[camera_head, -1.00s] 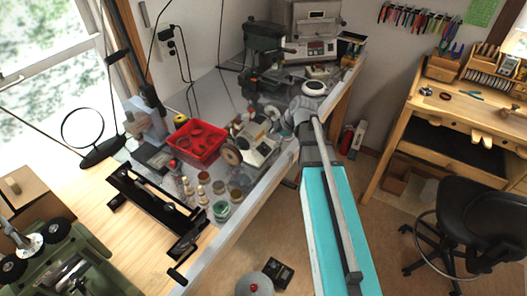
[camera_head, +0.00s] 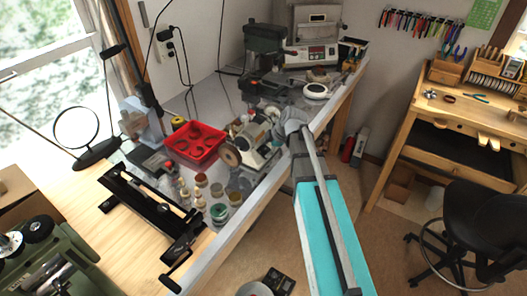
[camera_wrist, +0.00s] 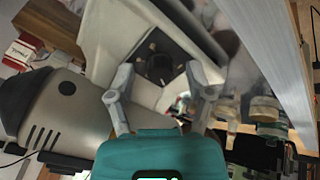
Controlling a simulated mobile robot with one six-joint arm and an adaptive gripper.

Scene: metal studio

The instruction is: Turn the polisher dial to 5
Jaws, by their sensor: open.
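The polisher (camera_head: 260,152) is a pale beige machine with a round brown wheel at its left end, on the near edge of the grey bench. My arm reaches to its right side and hides part of it. In the wrist view the polisher's beige body (camera_wrist: 115,35) is close, with a black dial (camera_wrist: 158,64) on its face. My gripper (camera_wrist: 162,88) is open. Its two grey fingers stand apart to either side of the dial's lower part, and nothing is held. I cannot read the dial's numbers or tell whether a finger touches it.
A red tray (camera_head: 196,146) and several small pots stand left of the polisher. A green drill press (camera_head: 265,55) is behind it, with a white round dish (camera_head: 316,91) to the right. The bench's front edge (camera_head: 236,228) runs close by my arm.

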